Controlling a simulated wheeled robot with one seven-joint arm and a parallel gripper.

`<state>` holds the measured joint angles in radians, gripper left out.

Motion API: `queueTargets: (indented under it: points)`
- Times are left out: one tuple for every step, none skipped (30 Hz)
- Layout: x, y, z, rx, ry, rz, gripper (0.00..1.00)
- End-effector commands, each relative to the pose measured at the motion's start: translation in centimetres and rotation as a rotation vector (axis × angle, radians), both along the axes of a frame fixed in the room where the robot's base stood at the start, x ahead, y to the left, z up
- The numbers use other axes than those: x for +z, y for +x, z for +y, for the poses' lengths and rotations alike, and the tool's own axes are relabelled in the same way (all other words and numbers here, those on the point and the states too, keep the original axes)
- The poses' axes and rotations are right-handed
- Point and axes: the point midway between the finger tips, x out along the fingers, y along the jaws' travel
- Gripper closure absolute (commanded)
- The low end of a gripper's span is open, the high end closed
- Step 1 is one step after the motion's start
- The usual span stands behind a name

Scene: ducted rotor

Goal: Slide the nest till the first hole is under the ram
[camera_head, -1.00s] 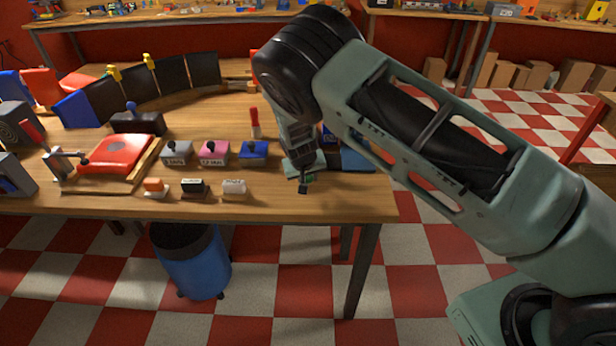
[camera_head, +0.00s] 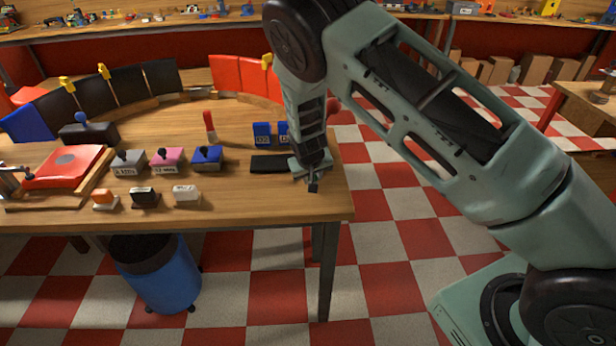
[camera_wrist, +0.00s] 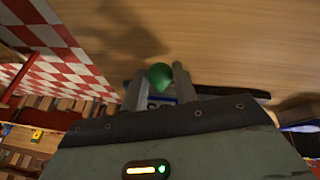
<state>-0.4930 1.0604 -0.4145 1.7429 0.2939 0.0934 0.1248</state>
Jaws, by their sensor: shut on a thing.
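My gripper (camera_head: 313,186) is low over the right end of the workbench, near its front right corner. In the wrist view its two fingers (camera_wrist: 160,82) are shut on a green ball knob (camera_wrist: 160,75). A blue piece with white markings (camera_wrist: 160,101) shows just behind the knob, mostly hidden by my wrist. A flat black piece (camera_head: 271,165) lies on the bench directly left of my gripper. I cannot make out clearly which part is the nest, its first hole or the ram.
The wooden workbench (camera_head: 250,205) has blue blocks (camera_head: 262,133) and a red-handled tool (camera_head: 209,126) behind. A red plate (camera_head: 66,166) is farther left. The bench front is clear.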

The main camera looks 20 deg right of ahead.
Motion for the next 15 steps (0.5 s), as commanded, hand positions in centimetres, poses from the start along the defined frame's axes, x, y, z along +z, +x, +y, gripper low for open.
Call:
queueTargets:
  points:
    - [0.07,0.08,0.07,0.002,0.000,-0.003,1.00]
    - [0.07,0.09,0.08,0.002,0.000,-0.003,1.00]
    - [0.07,0.09,0.08,0.002,0.000,-0.003,0.66]
    - [0.07,0.09,0.08,0.002,0.000,-0.003,0.57]
    - [0.07,0.09,0.08,0.002,0.000,-0.003,0.50]
    - [0.07,0.08,0.07,0.002,0.000,-0.003,0.50]
    - [0.06,0.09,0.06,0.002,0.000,-0.002,0.50]
    - [0.06,0.08,0.06,0.002,0.000,-0.002,0.50]
    - [0.05,0.07,0.06,0.002,0.000,-0.002,0.50]
    - [0.05,0.07,0.06,0.001,-0.001,-0.002,0.50]
    - [0.04,0.06,0.06,0.001,-0.001,-0.002,0.50]
    - [0.04,0.05,0.06,0.001,0.000,-0.001,0.50]
    - [0.06,0.04,0.07,0.001,0.000,-0.001,0.50]
    - [0.11,0.03,0.08,0.001,0.000,-0.001,0.50]
    - [0.25,-0.01,0.13,0.002,0.000,-0.002,0.50]
